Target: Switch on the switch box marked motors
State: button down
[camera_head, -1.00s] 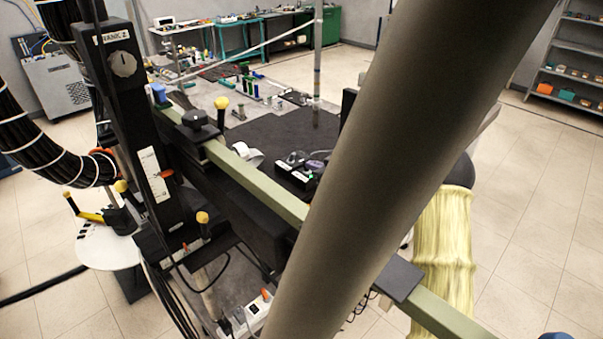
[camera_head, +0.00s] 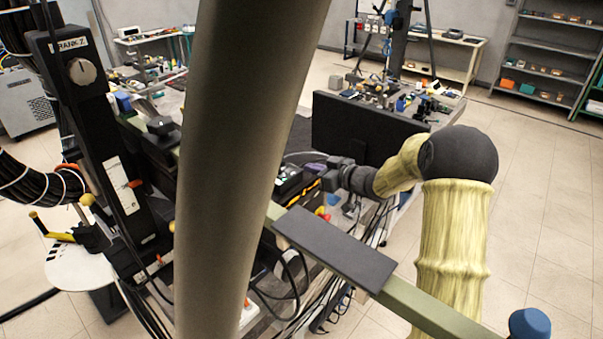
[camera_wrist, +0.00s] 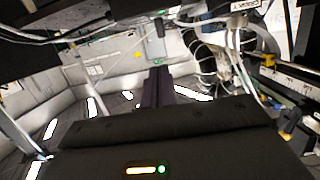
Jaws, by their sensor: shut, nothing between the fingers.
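No label reading "motors" is legible in any view. In the head view, small dark boxes (camera_head: 287,186) with green lights stand near the middle, partly hidden by the thick pole and my wrist. I cannot tell whether one is the motors switch box. My gripper (camera_head: 331,181) is small and dark there, close to these boxes at the end of my yellow-sleeved arm; contact cannot be told. In the wrist view, my gripper (camera_wrist: 157,72) shows as narrow dark fingers held together, with nothing between them.
A thick grey pole (camera_head: 245,130) blocks much of the head view. A green rail (camera_head: 440,315) with a dark plate (camera_head: 333,248) crosses in front. A black upright panel (camera_head: 365,133) stands behind my wrist. Cables hang below the boxes. Open floor lies to the right.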

jog(key=shift+s+d+r+b, duration=0.2)
jog(key=shift+s+d+r, duration=0.2)
jog(key=shift+s+d, duration=0.15)
jog(key=shift+s+d+r+b, duration=0.15)
jog(key=shift+s+d+r, duration=0.25)
jog(key=shift+s, duration=0.25)
